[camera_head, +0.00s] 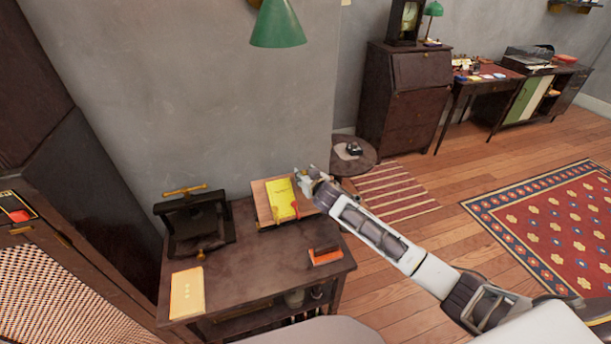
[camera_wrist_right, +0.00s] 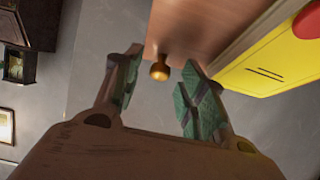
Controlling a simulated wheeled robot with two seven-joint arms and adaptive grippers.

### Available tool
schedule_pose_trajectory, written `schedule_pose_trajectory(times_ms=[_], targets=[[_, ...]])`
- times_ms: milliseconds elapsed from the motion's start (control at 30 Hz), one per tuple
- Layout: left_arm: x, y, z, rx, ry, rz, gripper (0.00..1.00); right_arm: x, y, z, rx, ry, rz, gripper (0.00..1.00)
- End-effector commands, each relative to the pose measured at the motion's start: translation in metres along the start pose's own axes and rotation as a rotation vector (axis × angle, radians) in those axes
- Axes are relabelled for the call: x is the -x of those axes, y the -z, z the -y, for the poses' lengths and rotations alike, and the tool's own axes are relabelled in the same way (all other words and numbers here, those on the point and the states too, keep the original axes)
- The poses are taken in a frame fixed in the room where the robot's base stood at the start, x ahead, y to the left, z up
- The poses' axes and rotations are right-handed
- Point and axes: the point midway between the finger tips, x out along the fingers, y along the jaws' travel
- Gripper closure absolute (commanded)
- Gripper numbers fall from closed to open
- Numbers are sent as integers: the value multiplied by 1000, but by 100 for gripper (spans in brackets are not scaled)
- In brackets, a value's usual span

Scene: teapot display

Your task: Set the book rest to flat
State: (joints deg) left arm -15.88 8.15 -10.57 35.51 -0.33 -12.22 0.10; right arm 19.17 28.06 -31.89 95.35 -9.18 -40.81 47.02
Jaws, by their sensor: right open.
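The book rest (camera_head: 264,204) is a wooden board tilted up on the dark side table, with a yellow book (camera_head: 281,199) leaning on it. My right gripper (camera_head: 302,178) is at the upper right edge of the book rest. In the right wrist view, the gripper (camera_wrist_right: 158,88) is open, with its green-padded fingers on either side of a small brass knob (camera_wrist_right: 160,70) on the wooden board (camera_wrist_right: 180,25). I cannot tell whether either finger touches the knob. The yellow book (camera_wrist_right: 275,65) lies to the right there. My left gripper is not in view.
The side table (camera_head: 235,268) also holds a dark press (camera_head: 197,220) with a brass handle, a cream booklet (camera_head: 187,293) and a small red-and-dark item (camera_head: 325,255). A green lamp shade (camera_head: 278,25) hangs above. A small round table (camera_head: 353,160) stands behind my right forearm.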

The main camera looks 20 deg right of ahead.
Motion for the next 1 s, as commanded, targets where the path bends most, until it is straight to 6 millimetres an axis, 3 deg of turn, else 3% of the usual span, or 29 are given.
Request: schedule_pose_trajectory(times_ms=[400, 700, 1000], targets=[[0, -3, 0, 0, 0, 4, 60, -3, 1, 0, 0, 0, -1, 60], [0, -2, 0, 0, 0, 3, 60, -3, 0, 0, 0, 0, 0, 98], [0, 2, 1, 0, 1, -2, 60, -3, 0, 0, 0, 0, 0, 100]])
